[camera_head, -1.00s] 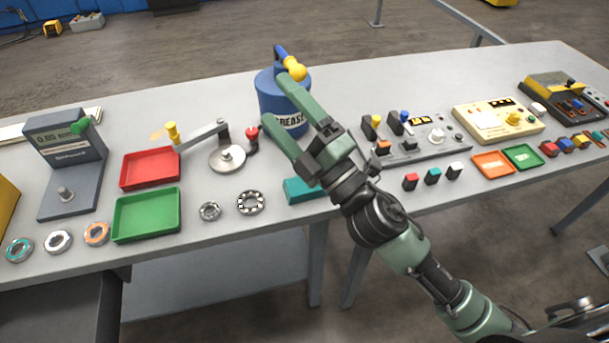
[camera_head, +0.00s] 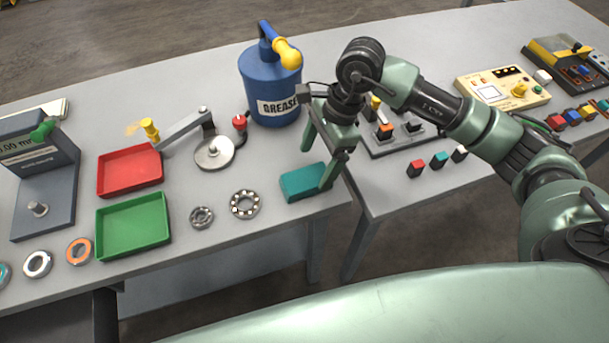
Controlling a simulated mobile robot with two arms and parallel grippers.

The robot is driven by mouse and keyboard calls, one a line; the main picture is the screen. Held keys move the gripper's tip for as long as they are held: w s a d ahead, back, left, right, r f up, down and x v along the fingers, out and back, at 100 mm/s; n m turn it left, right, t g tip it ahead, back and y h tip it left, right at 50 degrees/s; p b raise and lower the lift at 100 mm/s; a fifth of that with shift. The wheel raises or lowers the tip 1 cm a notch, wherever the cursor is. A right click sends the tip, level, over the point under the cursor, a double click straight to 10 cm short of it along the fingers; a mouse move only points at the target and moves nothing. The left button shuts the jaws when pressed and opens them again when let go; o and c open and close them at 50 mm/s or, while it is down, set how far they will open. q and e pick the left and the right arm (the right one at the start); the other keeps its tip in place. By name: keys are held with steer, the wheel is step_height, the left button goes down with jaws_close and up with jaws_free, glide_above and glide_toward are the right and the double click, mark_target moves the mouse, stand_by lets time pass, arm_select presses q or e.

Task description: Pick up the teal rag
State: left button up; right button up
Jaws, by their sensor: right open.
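The teal rag (camera_head: 303,183) is a small folded block lying on the grey table near its front right corner. My right gripper (camera_head: 317,168) points down at the rag from above. It is open, with one finger by the rag's right end and the other finger behind the rag's far side. I cannot tell whether the fingers touch the rag. The rag is mostly visible, with its right end partly covered by a finger. My left gripper is not in view.
A blue grease can (camera_head: 271,88) stands behind the rag. A bearing (camera_head: 245,204) and a smaller one (camera_head: 202,217) lie left of it, then a green tray (camera_head: 134,226) and a red tray (camera_head: 131,170). A second table with a switch panel (camera_head: 385,143) is at right.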

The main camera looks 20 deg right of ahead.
mark_target(304, 178)
steer(key=p+x, duration=0.1)
steer(key=x, duration=0.2)
steer(key=p+x, duration=0.1)
steer(key=x, duration=0.1)
steer(key=shift+w+a+f+p, duration=0.1)
steer(key=shift+w+f+p, duration=0.2)
steer(key=shift+w, duration=0.1)
steer(key=shift+a+f, duration=0.1)
steer(key=shift+f, duration=0.1)
steer(key=c, duration=1.4)
steer(key=shift+c, duration=0.2)
steer(key=shift+r, duration=0.15)
steer(key=shift+r+b, duration=0.3)
steer(key=shift+r, duration=0.25)
step_height(304, 178, up, 19)
steer(key=b, duration=0.4)
steer(key=shift+f, duration=0.15)
